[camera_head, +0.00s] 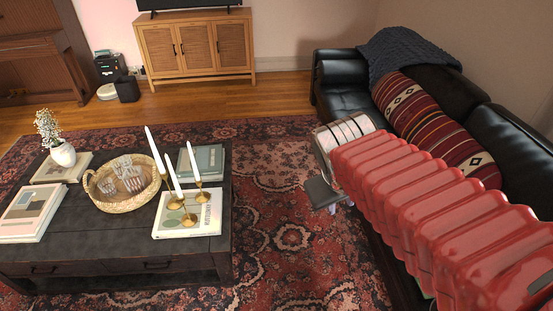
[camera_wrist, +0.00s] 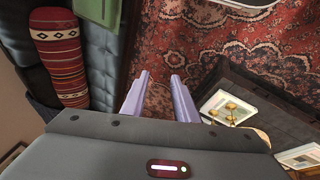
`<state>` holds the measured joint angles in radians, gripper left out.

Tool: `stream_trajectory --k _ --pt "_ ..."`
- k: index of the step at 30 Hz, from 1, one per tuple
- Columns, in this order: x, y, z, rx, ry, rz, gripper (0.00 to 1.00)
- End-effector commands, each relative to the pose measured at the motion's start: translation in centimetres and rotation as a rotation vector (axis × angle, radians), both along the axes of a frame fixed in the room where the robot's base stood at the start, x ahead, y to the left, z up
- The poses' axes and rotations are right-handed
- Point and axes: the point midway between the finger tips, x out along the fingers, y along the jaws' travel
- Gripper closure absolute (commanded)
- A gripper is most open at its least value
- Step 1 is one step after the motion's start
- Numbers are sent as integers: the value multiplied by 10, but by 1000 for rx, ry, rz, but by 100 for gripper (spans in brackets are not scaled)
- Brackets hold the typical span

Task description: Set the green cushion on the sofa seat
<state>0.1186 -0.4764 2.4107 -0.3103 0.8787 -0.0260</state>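In the wrist view a plain green cushion (camera_wrist: 97,10) lies at the sofa's end, cut off by the top edge. In the head view only a sliver of green shows under my red arm, too small to be sure of. The black leather sofa (camera_head: 343,100) runs along the right; its seat also shows in the wrist view (camera_wrist: 100,65). My gripper (camera_wrist: 162,78) is open, its two pale purple fingers apart with only rug seen between them. It hangs beside the sofa's front edge, away from the green cushion. In the head view my arm hides much of the seat.
A striped red cushion (camera_head: 432,125) and a dark knitted throw (camera_head: 408,52) lie on the sofa. The coffee table (camera_head: 110,255) at left carries candles (camera_head: 172,175), a basket (camera_head: 110,202) and books. Patterned rug (camera_head: 290,235) lies clear between table and sofa.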

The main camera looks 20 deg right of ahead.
Motion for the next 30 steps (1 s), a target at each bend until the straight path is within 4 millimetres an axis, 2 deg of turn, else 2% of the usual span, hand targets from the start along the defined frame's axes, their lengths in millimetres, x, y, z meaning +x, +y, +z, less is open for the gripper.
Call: stream_trajectory --k 1,6,12,16,30 --pt "-5 13 5 33 -30 2 73" --pt "-21 55 17 158 -111 2 73" --pt "-36 90 26 273 -172 7 73" --pt "-39 98 28 299 -183 7 73" --pt "-39 97 28 299 -183 7 73"
